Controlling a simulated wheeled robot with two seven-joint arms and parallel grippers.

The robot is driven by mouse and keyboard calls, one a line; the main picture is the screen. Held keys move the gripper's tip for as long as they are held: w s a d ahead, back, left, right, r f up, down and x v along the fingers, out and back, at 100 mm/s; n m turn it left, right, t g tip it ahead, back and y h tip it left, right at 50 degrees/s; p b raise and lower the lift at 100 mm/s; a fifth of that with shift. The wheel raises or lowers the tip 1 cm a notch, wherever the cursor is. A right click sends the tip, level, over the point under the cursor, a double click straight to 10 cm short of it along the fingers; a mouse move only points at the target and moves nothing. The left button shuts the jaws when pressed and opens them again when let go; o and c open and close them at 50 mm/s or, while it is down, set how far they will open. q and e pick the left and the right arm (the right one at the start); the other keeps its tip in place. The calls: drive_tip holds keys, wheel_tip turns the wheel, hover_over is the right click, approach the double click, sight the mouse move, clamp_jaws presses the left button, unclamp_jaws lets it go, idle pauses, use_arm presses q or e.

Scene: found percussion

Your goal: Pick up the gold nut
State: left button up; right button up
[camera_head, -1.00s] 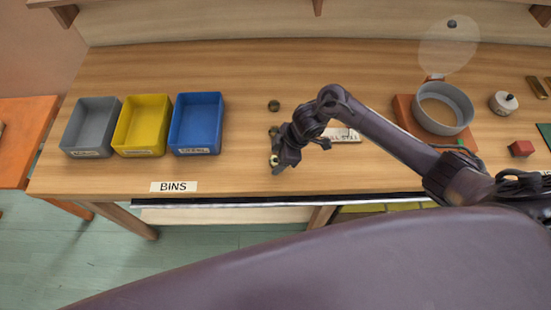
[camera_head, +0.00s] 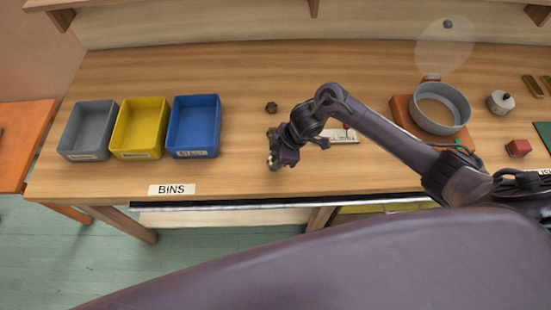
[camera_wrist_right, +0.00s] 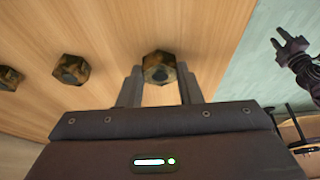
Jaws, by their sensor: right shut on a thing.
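A gold-brown hex nut (camera_wrist_right: 159,68) with a dark hole sits between the fingertips of my right gripper (camera_wrist_right: 160,75), which is shut on it. In the head view the right gripper (camera_head: 273,155) is low over the front of the bench, and its arm and wrist largely hide the held nut. Two similar nuts show in the right wrist view, one nearer (camera_wrist_right: 71,70) and one farther left (camera_wrist_right: 9,78). In the head view one loose nut (camera_head: 271,107) lies behind the gripper. My left gripper (camera_wrist_right: 290,45) shows at the right of the wrist view, its fingers apart and empty.
Grey (camera_head: 88,130), yellow (camera_head: 139,128) and blue (camera_head: 194,126) bins stand left of the gripper, behind a BINS label (camera_head: 172,189). A round grey container (camera_head: 440,108), a white knobbed object (camera_head: 500,102) and a red block (camera_head: 518,147) are at right. Bench around the nuts is clear.

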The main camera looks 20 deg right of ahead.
wheel_tip(320, 180, up, 8)
drive_tip(key=shift+w+r+b, duration=0.1)
drive_tip(key=shift+b, duration=0.25)
wheel_tip(320, 180, up, 11)
drive_tip(key=p, duration=0.2)
drive_tip(key=shift+d, duration=0.1)
